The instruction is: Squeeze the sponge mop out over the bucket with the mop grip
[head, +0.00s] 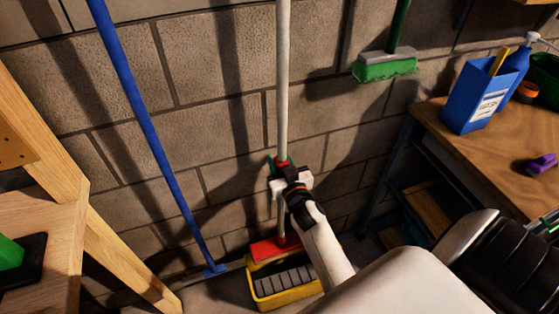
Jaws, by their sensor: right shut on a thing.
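The sponge mop stands nearly upright in the middle of the head view, with a long pale pole (283,80). Its red head (272,249) is at the back of the yellow bucket (262,302); I cannot tell whether they touch. A dark grey ribbed insert (285,281) shows in the bucket. My right gripper (278,183) is shut on the mop at the mop grip, just below a red collar (282,163). The gripper hides much of the grip. The sponge itself is not clearly visible. My left gripper is out of view.
A blue pole (150,130) leans on the block wall, left of the mop. A green brush (385,67) hangs upper right. A wooden workbench (480,160) with a blue box (480,98) and bottles stands right. A wooden frame (75,215) stands left.

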